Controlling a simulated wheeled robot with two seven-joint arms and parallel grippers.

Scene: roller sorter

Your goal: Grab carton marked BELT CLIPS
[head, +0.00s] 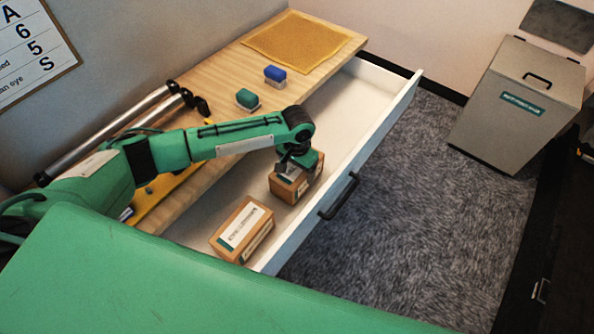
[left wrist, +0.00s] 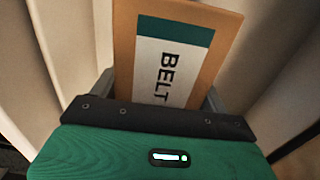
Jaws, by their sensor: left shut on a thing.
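The carton marked BELT (left wrist: 165,65), the rest of its label hidden by my gripper, fills the middle of the left wrist view. It is brown with a white label and a green band. In the head view this carton (head: 291,189) is in the open drawer, near the drawer's front panel. My left gripper (head: 297,165) is over it and shut on it; it also shows in the left wrist view (left wrist: 160,105), with a finger at each side of the carton. I cannot tell whether the carton touches the drawer floor. My right gripper is not in view.
A second brown carton (head: 242,230) with a white label is in the drawer (head: 338,112), nearer me. The drawer front has a black handle (head: 339,196). Green (head: 247,99) and blue (head: 275,75) blocks and a yellow mat (head: 297,40) lie on the wooden top. A grey bin (head: 520,105) stands right.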

